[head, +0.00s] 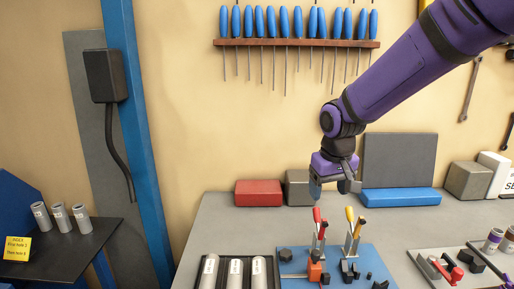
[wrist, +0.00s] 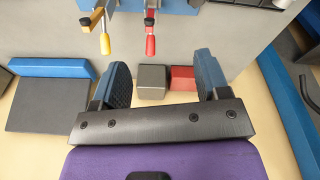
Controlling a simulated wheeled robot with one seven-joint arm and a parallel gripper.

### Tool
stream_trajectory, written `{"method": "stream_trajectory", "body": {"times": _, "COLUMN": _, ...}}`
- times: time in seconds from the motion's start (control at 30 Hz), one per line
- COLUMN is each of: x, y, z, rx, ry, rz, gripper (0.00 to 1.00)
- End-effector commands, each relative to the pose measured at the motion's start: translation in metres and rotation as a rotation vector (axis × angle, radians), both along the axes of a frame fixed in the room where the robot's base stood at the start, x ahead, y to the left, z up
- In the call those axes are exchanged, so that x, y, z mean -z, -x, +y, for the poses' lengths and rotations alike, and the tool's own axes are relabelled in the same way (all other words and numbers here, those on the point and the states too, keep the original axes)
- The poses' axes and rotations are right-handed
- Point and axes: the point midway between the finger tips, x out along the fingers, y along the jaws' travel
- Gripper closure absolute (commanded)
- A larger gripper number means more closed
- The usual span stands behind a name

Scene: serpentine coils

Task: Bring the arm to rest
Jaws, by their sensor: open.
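My purple arm reaches in from the upper right in the head view. My gripper (head: 335,187) hangs above the grey bench (head: 220,225), over the area behind two toggle clamps. In the wrist view my gripper (wrist: 162,85) has its two blue-padded fingers wide apart, with nothing between them in its grasp. The red-handled clamp (head: 319,232) and the yellow-handled clamp (head: 352,232) stand upright on a blue plate (head: 382,262). The handles also show at the top of the wrist view, the red one (wrist: 150,38) and the yellow one (wrist: 104,42), apart from the fingers.
A red block (head: 258,193), a grey block (head: 298,188) and a blue block (head: 400,201) lie along the back of the bench. A dark tray (head: 222,284) holds grey cylinders. Screwdrivers hang on a wall rack (head: 297,43).

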Motion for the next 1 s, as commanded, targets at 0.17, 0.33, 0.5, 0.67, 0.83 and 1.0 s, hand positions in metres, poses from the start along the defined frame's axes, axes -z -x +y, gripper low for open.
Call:
{"method": "stream_trajectory", "body": {"times": 0.17, "x": -0.045, "y": 0.038, "z": -0.033, "rx": 0.046, "ry": -0.008, "rz": -0.062, "gripper": 0.31}}
{"method": "stream_trajectory", "body": {"times": 0.33, "x": -0.076, "y": 0.077, "z": -0.060, "rx": 0.089, "ry": -0.018, "rz": -0.115, "gripper": 0.31}}
{"method": "stream_trajectory", "body": {"times": 0.5, "x": -0.099, "y": 0.120, "z": -0.084, "rx": 0.130, "ry": -0.029, "rz": -0.166, "gripper": 0.31}}
{"method": "stream_trajectory", "body": {"times": 0.67, "x": -0.113, "y": 0.161, "z": -0.102, "rx": 0.167, "ry": -0.043, "rz": -0.217, "gripper": 0.31}}
{"method": "stream_trajectory", "body": {"times": 0.83, "x": -0.119, "y": 0.204, "z": -0.117, "rx": 0.202, "ry": -0.058, "rz": -0.267, "gripper": 0.31}}
{"method": "stream_trajectory", "body": {"times": 1.0, "x": -0.119, "y": 0.233, "z": -0.125, "rx": 0.227, "ry": -0.069, "rz": -0.301, "gripper": 0.31}}
